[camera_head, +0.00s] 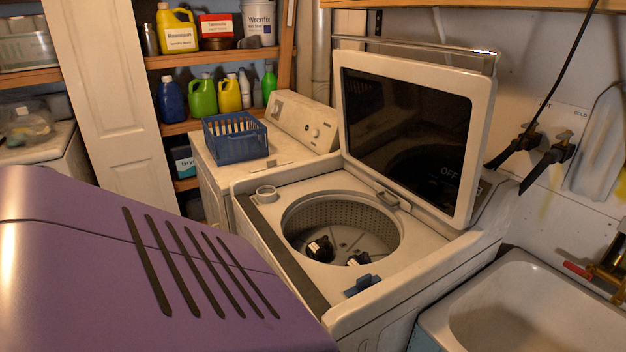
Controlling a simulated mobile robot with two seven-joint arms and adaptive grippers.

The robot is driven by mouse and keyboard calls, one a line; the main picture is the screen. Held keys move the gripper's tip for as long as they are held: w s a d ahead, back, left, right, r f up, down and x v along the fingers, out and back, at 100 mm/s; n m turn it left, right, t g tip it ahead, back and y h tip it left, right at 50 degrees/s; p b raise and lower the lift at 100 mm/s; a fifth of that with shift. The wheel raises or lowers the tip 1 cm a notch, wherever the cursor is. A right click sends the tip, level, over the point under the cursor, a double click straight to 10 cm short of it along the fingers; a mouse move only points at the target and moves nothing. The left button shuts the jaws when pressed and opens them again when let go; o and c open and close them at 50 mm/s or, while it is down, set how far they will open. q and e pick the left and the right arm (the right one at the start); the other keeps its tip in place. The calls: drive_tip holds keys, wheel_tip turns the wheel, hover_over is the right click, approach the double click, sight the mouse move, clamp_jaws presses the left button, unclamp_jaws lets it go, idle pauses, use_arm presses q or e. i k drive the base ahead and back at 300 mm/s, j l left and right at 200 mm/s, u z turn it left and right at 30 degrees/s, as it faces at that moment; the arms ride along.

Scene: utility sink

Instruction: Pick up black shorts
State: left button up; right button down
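A top-loading washing machine (420,262) stands in the middle with its lid (410,120) raised. Inside its open drum (345,215) lie two small dark items with pale patches: one at the left (320,248) and one near the front rim (358,259). They are too small to tell whether either is the black shorts; I see no other clear candidate. A small blue item (363,285) lies on the washer's front rim. Neither of my grippers shows in the head view.
A blue basket (236,138) sits on the machine behind the washer. A utility sink (530,310) stands at the lower right, below taps and hoses. Shelves (215,58) with bottles line the back. The lower left is blocked from view by a large purple surface.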

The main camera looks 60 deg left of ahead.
sight(321, 250)
drive_tip(key=j, duration=1.95)
